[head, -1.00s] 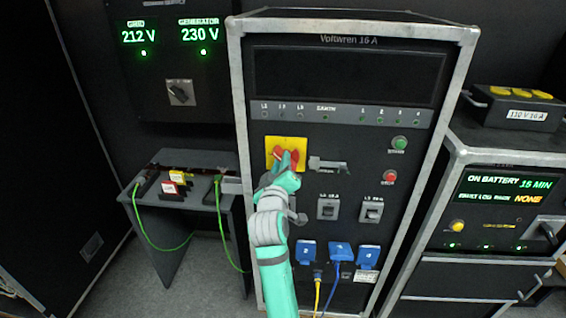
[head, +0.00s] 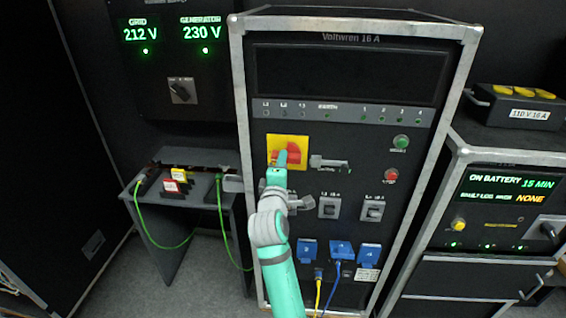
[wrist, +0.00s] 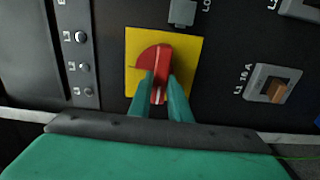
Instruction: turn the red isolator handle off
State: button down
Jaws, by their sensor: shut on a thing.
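The red isolator handle (head: 291,153) sits on a square yellow plate (head: 274,141) at the upper left of the Voltwren rack's front. In the wrist view the handle (wrist: 160,72) is a red bar with a white line, on a red disc over the yellow plate (wrist: 190,50). My gripper (wrist: 162,88) has one finger on each side of the bar and is shut on it. In the head view my gripper (head: 279,160) covers the lower part of the handle, which looks roughly level there. The plate's markings are too small to read.
A grey latch-like fitting (head: 328,163) is just right of the plate. Green (head: 401,142) and red (head: 391,174) buttons stand farther right, with breaker switches (head: 328,208) below. Blue sockets (head: 340,249) with cables are lower down. A small table (head: 170,215) stands at left.

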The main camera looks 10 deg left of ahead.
dwell(0.4)
jog(key=c, duration=1.6)
grip_release()
jog(key=shift+c, duration=0.2)
jog(key=s, duration=1)
jog(key=shift+s+d, duration=0.2)
jog(key=shift+s, duration=0.2)
jog(key=shift+f, duration=0.1)
